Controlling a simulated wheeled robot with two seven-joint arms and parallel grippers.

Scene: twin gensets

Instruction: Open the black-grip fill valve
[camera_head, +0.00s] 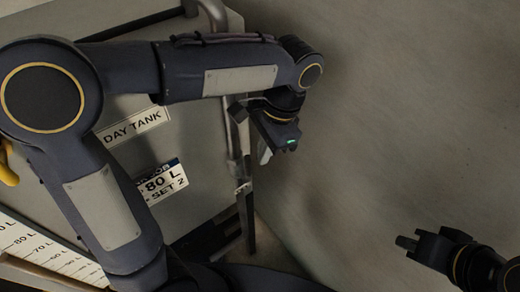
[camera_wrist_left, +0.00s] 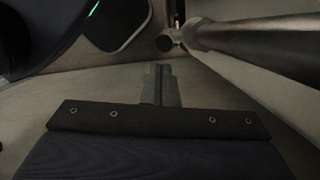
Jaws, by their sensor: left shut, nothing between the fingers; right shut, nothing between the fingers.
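My left gripper (camera_head: 264,155) is beside the grey pipe (camera_head: 234,140) at the day tank's right edge. In the left wrist view, its two fingers (camera_wrist_left: 159,84) are together with nothing between them. There, the pipe (camera_wrist_left: 250,35) runs across the upper right, and a small dark round end (camera_wrist_left: 165,43) shows just beyond the fingertips, apart from them. I cannot tell whether this is the valve's black grip. The valve is not clearly seen in the head view, where my left arm and hand cover part of the pipe. My right gripper (camera_head: 406,243) is shut and empty at the lower right.
The grey day tank (camera_head: 205,125) carries a "DAY TANK" label (camera_head: 136,127) and an "80 L SET 2" label (camera_head: 163,183). A white litre scale (camera_head: 40,250) is at the lower left, with a yellow part (camera_head: 8,170) above.

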